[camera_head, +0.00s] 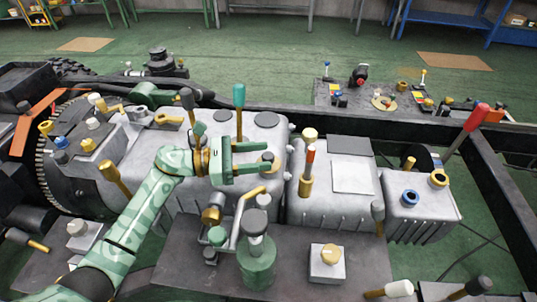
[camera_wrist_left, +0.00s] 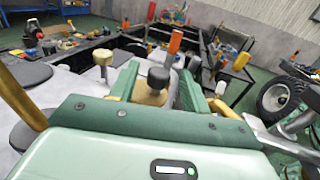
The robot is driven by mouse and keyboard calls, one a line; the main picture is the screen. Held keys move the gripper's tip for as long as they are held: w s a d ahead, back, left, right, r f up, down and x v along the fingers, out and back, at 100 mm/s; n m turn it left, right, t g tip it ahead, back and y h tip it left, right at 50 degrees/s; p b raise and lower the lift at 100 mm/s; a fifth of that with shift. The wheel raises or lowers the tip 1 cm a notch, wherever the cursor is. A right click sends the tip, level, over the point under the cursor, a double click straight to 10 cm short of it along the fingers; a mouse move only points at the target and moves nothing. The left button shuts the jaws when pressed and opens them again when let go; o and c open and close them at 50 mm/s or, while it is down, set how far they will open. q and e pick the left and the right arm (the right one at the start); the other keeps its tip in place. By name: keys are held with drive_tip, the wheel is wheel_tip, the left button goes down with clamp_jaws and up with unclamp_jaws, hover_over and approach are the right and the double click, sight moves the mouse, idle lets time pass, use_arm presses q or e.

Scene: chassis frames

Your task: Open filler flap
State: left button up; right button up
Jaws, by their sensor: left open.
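My left gripper (camera_head: 268,158) reaches in from the left over the grey casing (camera_head: 258,137), its two green fingers apart and pointing right. A black-topped knob on a brass base (camera_head: 267,157) shows between the fingertips; in the left wrist view the knob (camera_wrist_left: 157,78) stands between the two fingers (camera_wrist_left: 158,92). Whether a finger touches it, I cannot tell. No part is clearly recognisable as the filler flap; dark round lids (camera_head: 266,119) lie flat on the casing, and this knob may belong to the flap. My right gripper is not in view.
A green lever (camera_head: 239,97) stands upright close behind the gripper. A red-tipped brass lever (camera_head: 308,165) stands to its right, a green bottle-like part (camera_head: 257,258) in front. A toothed flywheel (camera_head: 58,160) is at left. Dark frame rails (camera_head: 505,185) edge the right side.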

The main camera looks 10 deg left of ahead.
use_arm(q)
drive_tip(key=shift+x, duration=1.35)
drive_tip(key=shift+c, duration=0.4)
clamp_jaws()
drive_tip(key=shift+w+r, duration=0.1)
drive_tip(key=n, duration=0.1)
drive_tip(key=w+n, duration=0.1)
drive_tip(key=shift+r+n+y+p, duration=0.3)
drive_tip(key=shift+r+y+p, duration=0.05)
drive_tip(key=shift+y, duration=0.05)
drive_tip(key=shift+w+r+n+g+y, duration=0.2)
drive_tip(key=shift+w+n, duration=0.3)
drive_tip(key=shift+n, duration=0.4)
drive_tip(key=shift+w+r+n+g+y, duration=0.1)
drive_tip(key=shift+w+n+g+y, duration=0.25)
drive_tip(key=shift+n, duration=0.55)
drive_tip(key=shift+w, duration=0.15)
